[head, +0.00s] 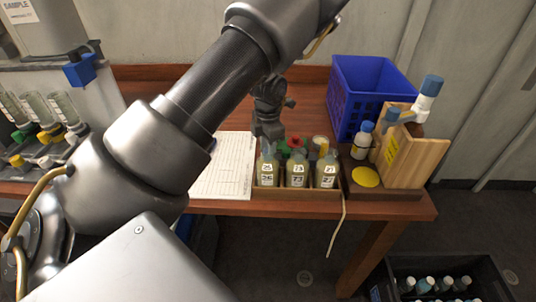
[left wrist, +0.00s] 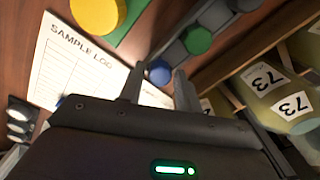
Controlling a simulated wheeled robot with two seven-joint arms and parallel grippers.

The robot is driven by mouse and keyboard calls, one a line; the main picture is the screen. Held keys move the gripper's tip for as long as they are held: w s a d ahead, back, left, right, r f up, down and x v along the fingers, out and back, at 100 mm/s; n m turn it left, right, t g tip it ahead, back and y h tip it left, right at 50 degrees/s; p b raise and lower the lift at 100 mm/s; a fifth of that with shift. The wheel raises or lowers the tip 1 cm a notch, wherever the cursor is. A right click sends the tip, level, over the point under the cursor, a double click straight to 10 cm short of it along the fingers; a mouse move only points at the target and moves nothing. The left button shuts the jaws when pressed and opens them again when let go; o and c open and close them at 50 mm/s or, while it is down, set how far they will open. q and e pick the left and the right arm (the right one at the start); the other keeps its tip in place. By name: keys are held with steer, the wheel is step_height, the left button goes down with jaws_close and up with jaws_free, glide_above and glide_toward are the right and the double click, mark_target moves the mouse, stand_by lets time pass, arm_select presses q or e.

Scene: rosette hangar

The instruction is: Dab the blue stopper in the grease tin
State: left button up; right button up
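My left gripper (head: 268,133) points down behind the row of bottles in the head view. In the left wrist view its two fingers (left wrist: 159,80) stand apart, with the blue stopper (left wrist: 158,72) between or just beyond their tips. The stopper sits at the end of a grey strip, beside a green stopper (left wrist: 198,40) and a dark grey one. I cannot tell whether the fingers touch it. My right gripper is not in view.
Three labelled bottles (head: 297,172) stand in a wooden box at the table's front. A sample log sheet (head: 222,170) lies left of it. A yellow disc (head: 365,177), wooden block (head: 415,158) and blue crate (head: 345,90) are on the right. My arm hides much of the table.

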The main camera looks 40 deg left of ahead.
arm_select(q)
steer(key=c, duration=0.5)
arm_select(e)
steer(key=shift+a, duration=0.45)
arm_select(q)
steer(key=shift+r, duration=0.15)
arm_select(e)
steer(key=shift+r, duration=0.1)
